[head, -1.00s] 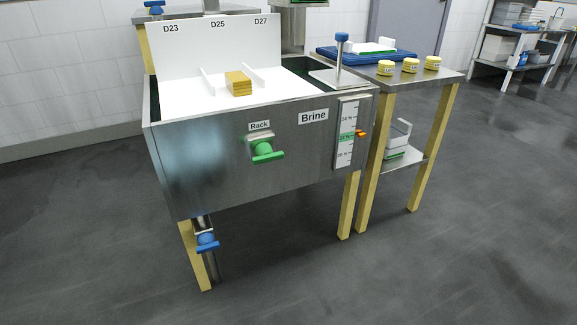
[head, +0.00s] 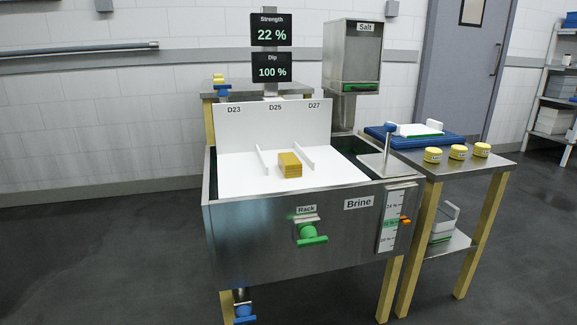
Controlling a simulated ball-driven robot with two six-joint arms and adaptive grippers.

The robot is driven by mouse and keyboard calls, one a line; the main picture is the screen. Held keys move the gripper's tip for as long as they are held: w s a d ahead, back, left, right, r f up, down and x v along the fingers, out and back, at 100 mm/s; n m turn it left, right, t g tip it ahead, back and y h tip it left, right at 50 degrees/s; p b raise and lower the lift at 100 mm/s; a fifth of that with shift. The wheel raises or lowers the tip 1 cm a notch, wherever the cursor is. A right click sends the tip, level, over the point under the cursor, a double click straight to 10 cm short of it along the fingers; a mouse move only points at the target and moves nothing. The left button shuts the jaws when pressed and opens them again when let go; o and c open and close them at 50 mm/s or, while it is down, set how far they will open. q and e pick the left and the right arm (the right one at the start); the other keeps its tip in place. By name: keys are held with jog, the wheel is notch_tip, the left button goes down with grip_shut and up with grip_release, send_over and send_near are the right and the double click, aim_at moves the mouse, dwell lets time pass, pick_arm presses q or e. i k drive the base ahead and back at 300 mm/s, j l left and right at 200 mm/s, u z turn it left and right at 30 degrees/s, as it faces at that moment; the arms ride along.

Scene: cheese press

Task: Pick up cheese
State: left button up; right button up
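A yellow block of cheese (head: 290,165) with layered sides sits on the white rack (head: 240,183) in the steel brine tank. It lies between two low white dividers, closer to the right divider (head: 304,158) than to the left one (head: 262,160). The labels D23, D25 and D27 are on the white back panel (head: 275,125). Neither of my grippers is in the head view, so nothing touches the cheese there.
The tank front (head: 280,240) has a green Rack handle (head: 311,236). A side table (head: 465,163) holds several yellow tubs and a blue tray (head: 375,134). The grey floor in front is clear.

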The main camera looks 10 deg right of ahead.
aim_at(291, 166)
jog(key=i+j+z, duration=0.15)
jog(key=i+j, duration=0.35)
jog(key=i+j+z, duration=0.15)
jog(key=i+j, duration=0.3)
jog(key=j, duration=0.25)
